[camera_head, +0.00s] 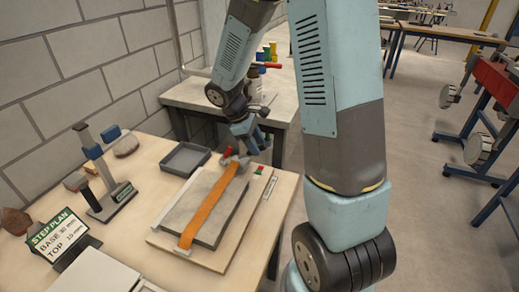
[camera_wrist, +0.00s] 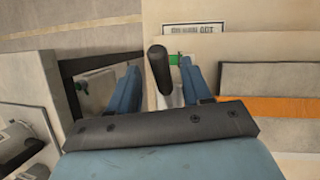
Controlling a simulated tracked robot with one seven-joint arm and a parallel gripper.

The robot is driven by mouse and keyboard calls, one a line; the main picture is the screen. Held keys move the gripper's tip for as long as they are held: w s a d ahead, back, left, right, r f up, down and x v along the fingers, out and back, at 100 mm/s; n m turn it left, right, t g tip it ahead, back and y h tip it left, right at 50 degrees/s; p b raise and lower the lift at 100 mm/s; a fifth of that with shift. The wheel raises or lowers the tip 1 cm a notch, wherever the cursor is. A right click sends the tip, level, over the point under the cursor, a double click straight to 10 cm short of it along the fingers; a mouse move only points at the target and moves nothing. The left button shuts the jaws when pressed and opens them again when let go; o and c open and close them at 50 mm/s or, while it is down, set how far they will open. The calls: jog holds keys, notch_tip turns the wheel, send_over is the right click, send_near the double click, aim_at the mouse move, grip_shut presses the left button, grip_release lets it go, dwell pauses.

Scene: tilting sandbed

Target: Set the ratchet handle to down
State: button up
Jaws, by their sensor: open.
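The ratchet handle (camera_wrist: 157,66) shows in the wrist view as a dark rounded grip on a pale metal arm. It stands between the two blue fingers of my gripper (camera_wrist: 160,70), which are apart. A gap shows on its right side; contact on the left is unclear. An orange strap (camera_wrist: 270,107) runs across a grey slab (camera_wrist: 275,78) to the right. In the head view, my gripper (camera_head: 249,138) is at the far end of the orange strap (camera_head: 212,208), just above the metal ratchet (camera_head: 236,163). The handle is hard to make out there.
The slab lies on a wooden board (camera_head: 215,257) on the bench. A grey tray (camera_head: 185,158), a clamp stand (camera_head: 98,170) and a step plan sign (camera_head: 62,238) stand to the left. A green mark (camera_wrist: 174,59) and a label (camera_wrist: 193,29) are beyond the handle.

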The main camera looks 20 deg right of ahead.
jog(key=shift+x, duration=1.55)
jog(key=shift+c, duration=0.4)
grip_shut()
